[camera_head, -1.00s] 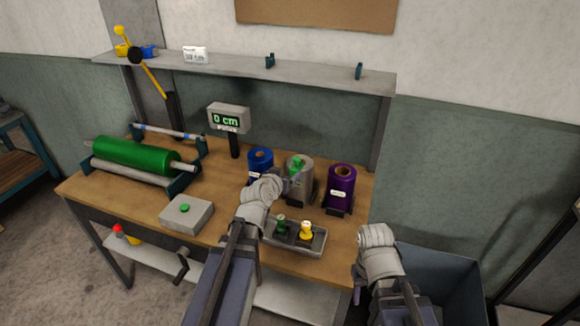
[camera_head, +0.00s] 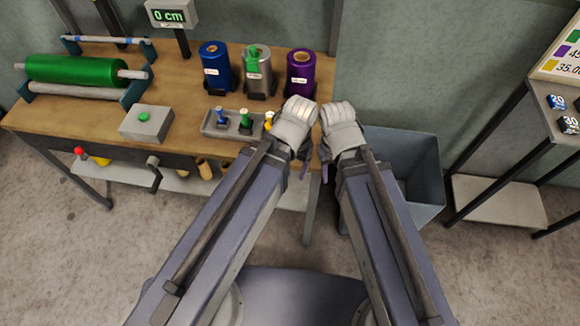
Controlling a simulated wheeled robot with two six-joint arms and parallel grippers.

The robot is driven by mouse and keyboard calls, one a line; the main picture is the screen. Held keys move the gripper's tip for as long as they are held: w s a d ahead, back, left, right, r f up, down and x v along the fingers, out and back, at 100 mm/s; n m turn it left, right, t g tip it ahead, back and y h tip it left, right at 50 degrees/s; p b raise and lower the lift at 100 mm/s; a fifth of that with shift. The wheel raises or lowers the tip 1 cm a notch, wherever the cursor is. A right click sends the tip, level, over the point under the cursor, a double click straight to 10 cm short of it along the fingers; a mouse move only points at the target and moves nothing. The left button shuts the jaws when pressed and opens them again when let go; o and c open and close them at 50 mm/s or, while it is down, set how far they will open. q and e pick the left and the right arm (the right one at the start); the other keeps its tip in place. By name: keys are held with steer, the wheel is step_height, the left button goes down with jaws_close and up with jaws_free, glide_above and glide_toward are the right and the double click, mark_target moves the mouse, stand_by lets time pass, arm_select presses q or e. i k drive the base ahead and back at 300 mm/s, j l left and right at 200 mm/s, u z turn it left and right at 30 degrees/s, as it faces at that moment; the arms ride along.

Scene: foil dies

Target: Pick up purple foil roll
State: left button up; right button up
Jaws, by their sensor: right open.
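The purple foil roll (camera_head: 301,76) stands upright at the back right of the wooden bench (camera_head: 90,119), rightmost in a row with a silver roll (camera_head: 264,74) and a blue roll (camera_head: 215,70). Its dark centre hole faces up and it bears a small white label. My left gripper (camera_head: 297,118) is in front of the roll, nearer to me; its fingers are not clear. My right gripper (camera_head: 338,120) is beside it on the right, near the bench's right edge, open, with no object visible in it. Neither gripper seems to touch the roll.
A grey tray (camera_head: 207,127) with small blue, green and yellow-topped pieces sits in front of the rolls, partly behind my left gripper. A button box (camera_head: 146,122) and green roller (camera_head: 70,69) are at left. A grey bin (camera_head: 418,165) stands right of the bench.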

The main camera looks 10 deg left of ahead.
mark_target(301, 63)
steer(key=i+l+u, duration=0.15)
steer(key=l, duration=1.1)
steer(key=i+l+u, duration=0.15)
steer(key=l, duration=1.1)
steer(key=i+l+u, duration=0.15)
steer(key=l, duration=1.1)
